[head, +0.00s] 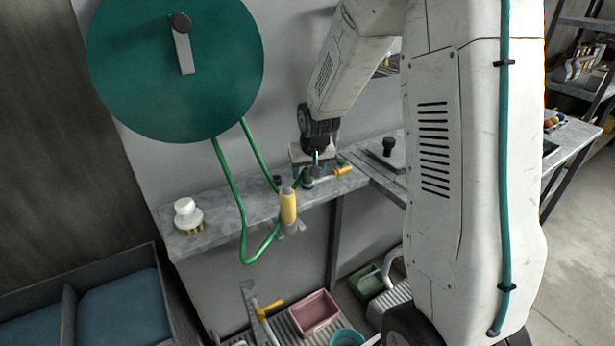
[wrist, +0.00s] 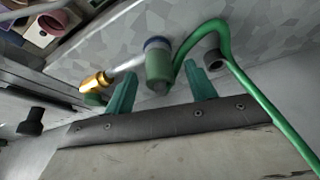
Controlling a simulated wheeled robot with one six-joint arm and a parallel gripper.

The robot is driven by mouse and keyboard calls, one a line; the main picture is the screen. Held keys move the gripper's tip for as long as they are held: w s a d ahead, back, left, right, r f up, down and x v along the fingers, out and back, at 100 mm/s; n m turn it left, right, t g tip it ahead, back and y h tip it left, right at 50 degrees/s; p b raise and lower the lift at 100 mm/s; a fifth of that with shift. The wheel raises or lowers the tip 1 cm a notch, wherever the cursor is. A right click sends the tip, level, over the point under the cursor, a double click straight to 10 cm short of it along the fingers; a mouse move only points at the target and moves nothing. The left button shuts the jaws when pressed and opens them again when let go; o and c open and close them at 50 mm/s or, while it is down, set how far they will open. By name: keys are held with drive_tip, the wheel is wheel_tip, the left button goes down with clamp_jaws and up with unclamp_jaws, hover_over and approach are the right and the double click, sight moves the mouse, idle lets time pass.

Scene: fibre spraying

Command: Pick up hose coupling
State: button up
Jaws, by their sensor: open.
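The hose coupling (wrist: 158,64) appears in the wrist view as a short green cylinder with a blue collar. A pale tube runs from it to a yellow nozzle (wrist: 97,82). My gripper (wrist: 160,74) is open, with a teal finger on each side of the coupling in the picture. I cannot tell whether the fingers reach down around it or touch it. In the head view the coupling (head: 308,183) is small and partly hidden on the grey shelf (head: 240,213), just below my gripper (head: 316,162). The yellow nozzle (head: 342,170) lies to its right.
A green hose (head: 229,185) hangs from the teal reel (head: 175,70). A yellow-handled tool (head: 288,207) is at the shelf's front edge. A white-topped brush (head: 187,214) stands on the left. A pink bin (head: 315,314) is below. A dark cylinder (wrist: 215,60) is near the right finger.

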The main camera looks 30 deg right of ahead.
drive_tip(key=shift+w+f, duration=0.15)
drive_tip(key=shift+f, duration=0.15)
drive_tip(key=c, duration=1.1)
drive_tip(key=shift+o, duration=0.2)
drive_tip(key=shift+r, duration=0.15)
